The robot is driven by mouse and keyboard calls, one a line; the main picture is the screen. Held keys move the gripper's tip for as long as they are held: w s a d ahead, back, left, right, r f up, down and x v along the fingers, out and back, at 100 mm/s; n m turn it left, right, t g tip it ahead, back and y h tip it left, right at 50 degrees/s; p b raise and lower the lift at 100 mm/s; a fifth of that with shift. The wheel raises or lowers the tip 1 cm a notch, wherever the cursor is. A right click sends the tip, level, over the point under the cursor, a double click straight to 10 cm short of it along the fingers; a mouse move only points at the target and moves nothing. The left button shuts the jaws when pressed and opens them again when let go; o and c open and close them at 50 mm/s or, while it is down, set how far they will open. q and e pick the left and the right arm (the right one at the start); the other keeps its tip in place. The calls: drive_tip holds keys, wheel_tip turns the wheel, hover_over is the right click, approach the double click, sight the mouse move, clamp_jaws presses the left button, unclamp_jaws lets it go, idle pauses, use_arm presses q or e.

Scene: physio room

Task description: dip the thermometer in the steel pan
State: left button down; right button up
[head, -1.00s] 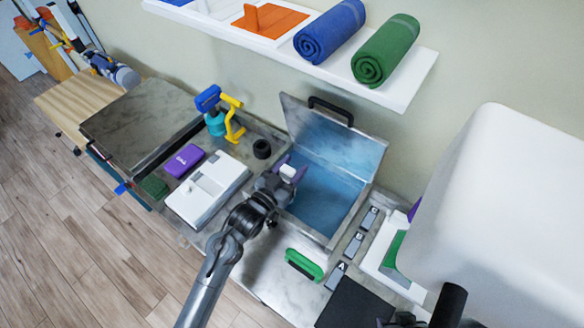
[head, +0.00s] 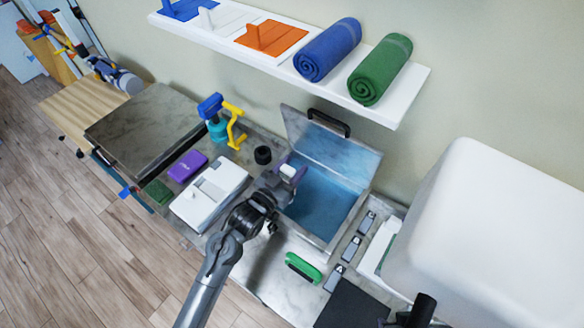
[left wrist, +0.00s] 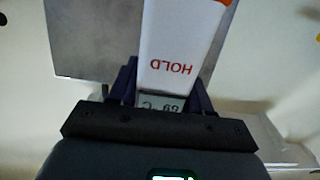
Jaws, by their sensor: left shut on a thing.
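The steel pan (head: 343,230) stands open on the counter, its lid (head: 335,146) tipped up at the back and blue-looking liquid inside. My left gripper (head: 284,181) is at the pan's left side, near its rim. It is shut on the thermometer (head: 288,171), of which a small white part shows in the head view. In the left wrist view the thermometer (left wrist: 178,45) is a white body marked HOLD, with a small display, between the dark fingers (left wrist: 160,95). Its probe tip is hidden, so I cannot tell whether it touches the liquid. My right gripper is not clearly in view.
Left of the pan are a white case (head: 211,194), a purple box (head: 187,166), a black cup (head: 263,155) and a yellow-handled tool (head: 234,125). A green-handled item (head: 303,267) lies in front. A shelf with rolled towels (head: 380,70) hangs above. A large white block (head: 490,220) stands right.

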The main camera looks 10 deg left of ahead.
wheel_tip(320, 180, up, 8)
drive_tip(key=p, duration=0.7)
drive_tip(key=shift+f, duration=0.1)
drive_tip(key=shift+a, duration=0.15)
idle(0.8)
idle(0.6)
